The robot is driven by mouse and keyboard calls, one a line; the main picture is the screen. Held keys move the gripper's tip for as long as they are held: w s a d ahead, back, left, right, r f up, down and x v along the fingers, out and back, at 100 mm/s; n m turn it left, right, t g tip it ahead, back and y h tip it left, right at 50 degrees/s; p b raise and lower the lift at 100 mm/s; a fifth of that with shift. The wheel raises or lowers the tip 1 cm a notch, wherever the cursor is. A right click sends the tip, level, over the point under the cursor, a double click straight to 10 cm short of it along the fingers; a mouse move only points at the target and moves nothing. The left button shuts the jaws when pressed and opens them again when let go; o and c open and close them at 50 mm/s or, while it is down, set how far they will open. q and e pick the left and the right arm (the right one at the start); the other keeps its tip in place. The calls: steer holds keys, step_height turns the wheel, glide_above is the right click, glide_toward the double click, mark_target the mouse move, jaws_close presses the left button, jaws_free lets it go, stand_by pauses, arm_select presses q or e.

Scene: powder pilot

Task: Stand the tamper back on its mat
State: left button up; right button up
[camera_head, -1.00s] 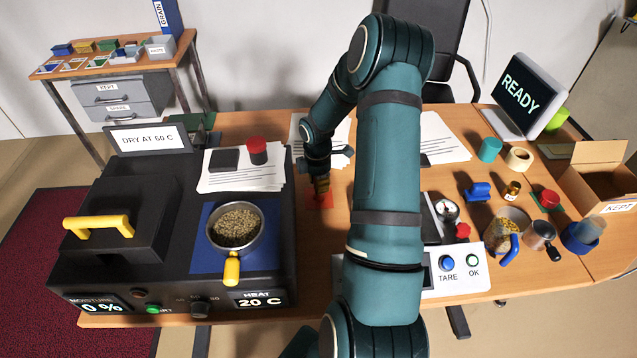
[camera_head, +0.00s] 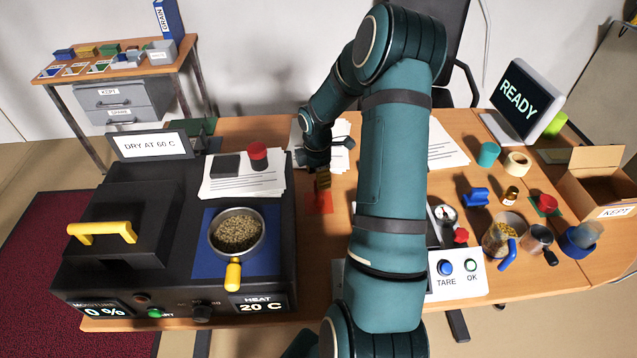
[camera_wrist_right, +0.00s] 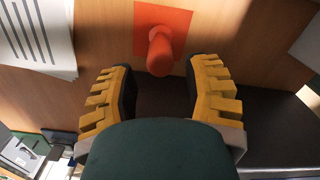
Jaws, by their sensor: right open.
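The tamper (camera_wrist_right: 160,54) is an orange-red cylinder in the right wrist view. It looks upright on its orange mat (camera_wrist_right: 178,20), within the mat's edges. In the head view the mat (camera_head: 320,202) lies on the table right of the black dryer, and the tamper cannot be made out from it. My right gripper (camera_head: 322,180) is just above and behind the mat. In the wrist view its yellow fingers (camera_wrist_right: 160,88) are spread wide, one on each side of the tamper, with a gap to both and nothing between the tips. My left gripper is not in view.
The black dryer (camera_head: 150,272) with a pan of grain (camera_head: 237,232) stands left of the mat. A scale (camera_head: 460,285) stands to the right, partly behind my arm. Papers (camera_head: 335,150) lie behind the gripper. Jars and a box (camera_head: 600,182) fill the far right.

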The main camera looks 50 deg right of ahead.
step_height(320, 180, up, 7)
steer(key=shift+w+r+p, duration=0.1)
steer(key=shift+p, duration=0.5)
steer(key=shift+r, duration=0.1)
